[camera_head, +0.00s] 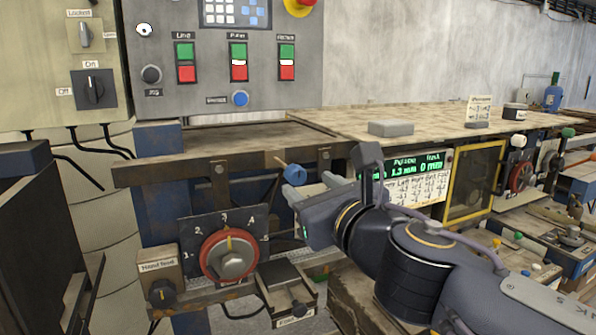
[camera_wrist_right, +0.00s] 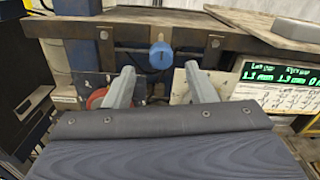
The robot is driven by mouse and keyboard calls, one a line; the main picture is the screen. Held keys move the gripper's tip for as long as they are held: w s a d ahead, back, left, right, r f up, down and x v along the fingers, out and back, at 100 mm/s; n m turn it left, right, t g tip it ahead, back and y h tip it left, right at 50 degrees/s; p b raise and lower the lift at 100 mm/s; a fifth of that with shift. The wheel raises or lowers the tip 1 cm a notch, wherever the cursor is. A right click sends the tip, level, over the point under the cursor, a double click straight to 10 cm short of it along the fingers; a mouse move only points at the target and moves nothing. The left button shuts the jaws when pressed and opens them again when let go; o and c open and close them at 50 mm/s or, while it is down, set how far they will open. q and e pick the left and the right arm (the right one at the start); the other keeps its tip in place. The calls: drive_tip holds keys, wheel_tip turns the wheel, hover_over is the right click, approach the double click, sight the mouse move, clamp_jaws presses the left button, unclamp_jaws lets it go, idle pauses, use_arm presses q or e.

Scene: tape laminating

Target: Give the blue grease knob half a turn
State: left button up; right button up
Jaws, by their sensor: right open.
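The blue grease knob (camera_head: 295,174) sticks out below the rusty front beam of the machine, near the middle of the head view. It also shows in the right wrist view (camera_wrist_right: 161,56), above the middle of the picture. My right gripper (camera_head: 318,188) is open, with its fingers pointing at the machine just below and right of the knob. In the wrist view its two grey fingers (camera_wrist_right: 160,80) stand apart, one left and one right of the knob, with the knob beyond and slightly above the fingertips. No contact shows. My left gripper is not in view.
A red dial (camera_head: 230,256) and a hand feed box (camera_head: 158,280) sit lower left. A green-lit display panel (camera_head: 420,178) is right of the knob. The rusty beam (camera_head: 230,165) runs above the knob. A control panel (camera_head: 225,60) stands at the back.

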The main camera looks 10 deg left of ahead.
sight(299, 178)
drive_tip(key=x, duration=0.6)
drive_tip(key=shift+w, duration=0.2)
drive_tip(key=shift+c, duration=0.2)
drive_tip(key=c, duration=0.9)
